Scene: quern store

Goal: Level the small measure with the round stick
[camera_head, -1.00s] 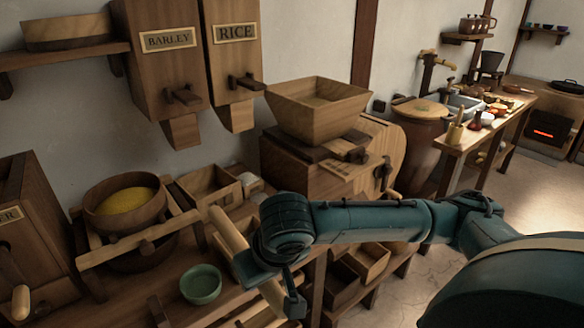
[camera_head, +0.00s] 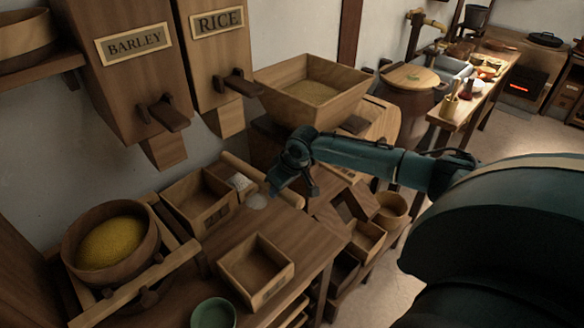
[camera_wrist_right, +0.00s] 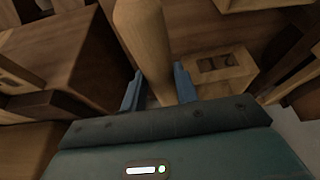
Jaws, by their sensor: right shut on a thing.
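The round stick is a pale wooden rod (camera_head: 240,167), held at the back of the bench by my right gripper (camera_head: 286,182). In the right wrist view the stick (camera_wrist_right: 143,40) runs between the two fingers of my right gripper (camera_wrist_right: 158,88), which is shut on it. My left gripper is out of view.
A round wooden tub of yellow grain (camera_head: 75,226) sits on a wooden frame at left. A green bowl (camera_head: 213,313) is at the front edge. The hopper (camera_head: 345,100) stands behind my right arm. Bare bench top (camera_head: 300,242) lies right of the nearer box.

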